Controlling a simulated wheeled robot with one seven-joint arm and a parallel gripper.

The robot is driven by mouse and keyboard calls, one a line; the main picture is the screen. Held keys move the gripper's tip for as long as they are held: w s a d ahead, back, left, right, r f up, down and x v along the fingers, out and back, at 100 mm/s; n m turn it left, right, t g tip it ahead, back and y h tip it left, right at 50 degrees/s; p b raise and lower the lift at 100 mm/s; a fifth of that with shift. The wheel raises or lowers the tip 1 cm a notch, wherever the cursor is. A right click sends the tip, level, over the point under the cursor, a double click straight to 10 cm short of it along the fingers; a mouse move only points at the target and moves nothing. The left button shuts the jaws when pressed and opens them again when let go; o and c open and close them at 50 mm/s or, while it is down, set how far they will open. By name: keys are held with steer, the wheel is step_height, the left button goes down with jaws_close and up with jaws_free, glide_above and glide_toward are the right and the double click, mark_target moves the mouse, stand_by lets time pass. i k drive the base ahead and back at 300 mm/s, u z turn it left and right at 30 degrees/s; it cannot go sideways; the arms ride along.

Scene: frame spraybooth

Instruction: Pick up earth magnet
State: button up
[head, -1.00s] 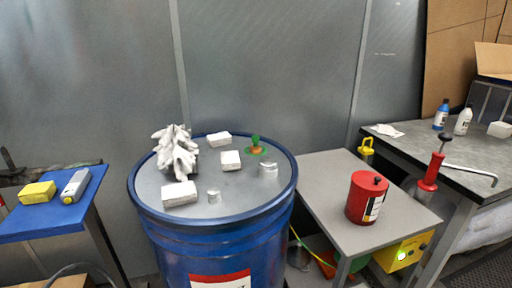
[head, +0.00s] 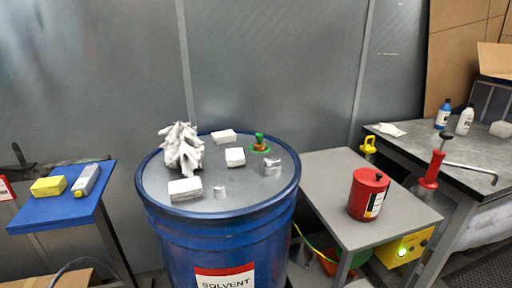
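No object is labelled as the earth magnet. Two silver metal pieces lie on the grey lid of the blue solvent drum (head: 216,238). One is a small silver cylinder (head: 219,191) near the front of the lid. The other is a larger, squat silver cylinder (head: 268,167) near the right rim. I cannot tell which of them, if either, is the magnet. My gripper is not in view.
The lid also holds a crumpled white bundle (head: 181,148), white blocks (head: 185,189) and a green-topped piece (head: 259,143). A blue table (head: 60,212) stands left. A grey table with a red can (head: 367,194) stands right, before a workbench (head: 470,160).

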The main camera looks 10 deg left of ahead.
mark_target(259, 146)
steer(key=u, duration=0.45)
steer(key=k, duration=1.05)
steer(key=z, duration=0.25)
steer(key=i, duration=1.85)
steer(key=u, duration=0.65)
